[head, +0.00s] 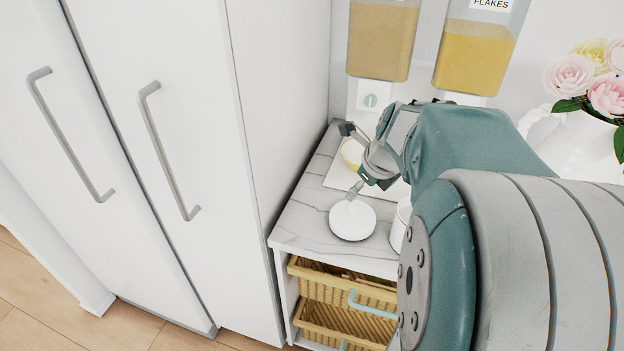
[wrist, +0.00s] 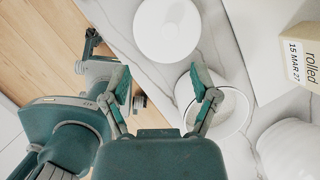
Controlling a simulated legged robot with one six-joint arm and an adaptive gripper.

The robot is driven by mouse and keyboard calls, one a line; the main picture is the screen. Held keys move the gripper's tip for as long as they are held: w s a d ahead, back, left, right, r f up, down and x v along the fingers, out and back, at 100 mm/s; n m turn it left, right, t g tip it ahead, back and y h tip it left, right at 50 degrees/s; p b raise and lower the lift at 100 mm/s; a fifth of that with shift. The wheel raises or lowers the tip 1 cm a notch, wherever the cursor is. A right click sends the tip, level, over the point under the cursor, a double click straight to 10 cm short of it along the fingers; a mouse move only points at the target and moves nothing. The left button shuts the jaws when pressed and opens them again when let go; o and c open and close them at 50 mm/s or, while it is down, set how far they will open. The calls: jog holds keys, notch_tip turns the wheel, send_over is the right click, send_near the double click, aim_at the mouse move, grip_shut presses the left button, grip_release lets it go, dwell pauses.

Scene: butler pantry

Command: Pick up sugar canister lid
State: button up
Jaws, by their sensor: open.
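The sugar canister lid is a round white disc (head: 352,221) lying on the marble counter near its front. The white canister (head: 400,226) stands just right of the lid, partly hidden by my arm. In the wrist view the canister (wrist: 238,118) is uncovered, with white contents, and my right finger overlaps its rim in the picture. My gripper (head: 350,161) is open and empty, with its fingers spread in the wrist view (wrist: 160,84).
Cereal dispensers (head: 380,42) hang behind. A flower vase (head: 580,135) stands at right. A tall white cabinet (head: 275,100) borders the counter's left. A labelled box (wrist: 302,58) stands right in the wrist view.

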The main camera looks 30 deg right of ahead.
aim_at(354, 207)
jog(key=f+m, duration=0.1)
jog(key=w+d+f+m, duration=0.1)
jog(key=f, duration=0.1)
jog(key=w+f, duration=0.1)
jog(key=f, duration=0.1)
jog(key=shift+d+f+m, duration=0.2)
jog(key=shift+d+m, duration=0.15)
jog(key=shift+m, duration=0.05)
jog(key=shift+d+f, duration=0.15)
jog(key=shift+f, duration=0.1)
jog(key=x, duration=0.5)
jog(key=shift+a+f, duration=0.15)
jog(key=shift+a, duration=0.05)
jog(key=shift+c, duration=0.3)
jog(key=shift+d, duration=0.1)
grip_shut()
